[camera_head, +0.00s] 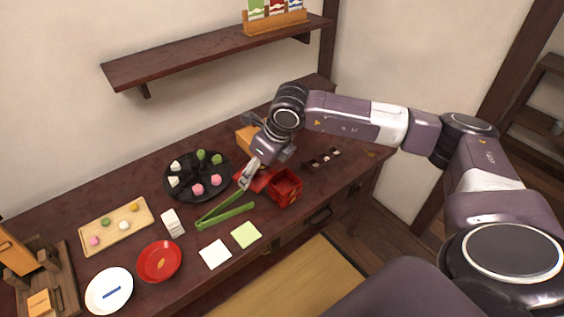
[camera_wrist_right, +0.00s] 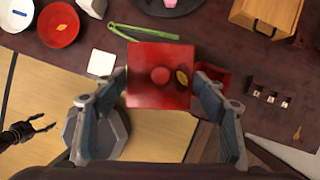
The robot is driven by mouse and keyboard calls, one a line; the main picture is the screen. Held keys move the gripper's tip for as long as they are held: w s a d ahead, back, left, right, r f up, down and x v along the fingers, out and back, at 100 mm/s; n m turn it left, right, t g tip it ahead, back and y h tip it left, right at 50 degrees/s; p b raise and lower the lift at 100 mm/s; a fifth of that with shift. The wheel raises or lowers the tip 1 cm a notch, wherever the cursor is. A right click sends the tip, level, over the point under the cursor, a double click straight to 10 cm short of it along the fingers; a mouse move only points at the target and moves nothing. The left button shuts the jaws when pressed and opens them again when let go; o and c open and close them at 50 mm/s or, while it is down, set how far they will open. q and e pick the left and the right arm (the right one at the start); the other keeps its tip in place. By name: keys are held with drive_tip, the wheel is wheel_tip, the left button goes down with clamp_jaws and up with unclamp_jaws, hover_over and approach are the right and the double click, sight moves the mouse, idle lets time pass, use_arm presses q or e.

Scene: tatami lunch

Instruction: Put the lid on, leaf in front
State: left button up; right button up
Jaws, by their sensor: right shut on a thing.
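The red square lid (camera_wrist_right: 145,92) has a round knob and a gold leaf mark (camera_wrist_right: 182,78). In the right wrist view the leaf lies right of the knob. My right gripper (camera_wrist_right: 160,82) is shut on the lid at opposite sides. In the head view my right gripper (camera_head: 244,180) partly hides the lid (camera_head: 262,183). The open red box (camera_head: 286,188) stands just right of the lid, its inside showing. In the wrist view the lid partly covers the box (camera_wrist_right: 213,78). My left gripper (camera_wrist_right: 32,130) shows at the wrist view's left, fingers apart and empty.
A black plate of sweets (camera_head: 187,163) is to the left. A wooden box (camera_head: 246,138) stands behind. A dark tray of small pieces (camera_head: 321,160) is right. Two paper squares (camera_head: 215,254) lie near the front edge.

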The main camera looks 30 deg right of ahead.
drive_tip(key=shift+w+d+f+m+g+h+b, duration=0.9)
drive_tip(key=shift+d+f+m, duration=0.95)
drive_tip(key=shift+m, duration=1.7)
drive_tip(key=shift+w+d+f+m+g+h+b, duration=0.5)
drive_tip(key=shift+d+f+m+h, duration=1)
drive_tip(key=shift+m, duration=2)
drive_tip(key=shift+w+d+f+m+g+h+b, duration=0.5)
drive_tip(key=shift+w+d+f+m+h+b, duration=0.35)
drive_tip(key=shift+d+f+m, duration=2.05)
drive_tip(key=shift+w+a+f+m+b, duration=0.15)
drive_tip(key=shift+a+m+b, duration=0.3)
drive_tip(key=shift+a+m, duration=0.3)
drive_tip(key=o, duration=1.2)
drive_tip(key=shift+a, duration=0.1)
drive_tip(key=shift+o, duration=0.2)
drive_tip(key=shift+y, duration=0.25)
drive_tip(key=v, duration=1.2)
drive_tip(key=shift+a, duration=0.1)
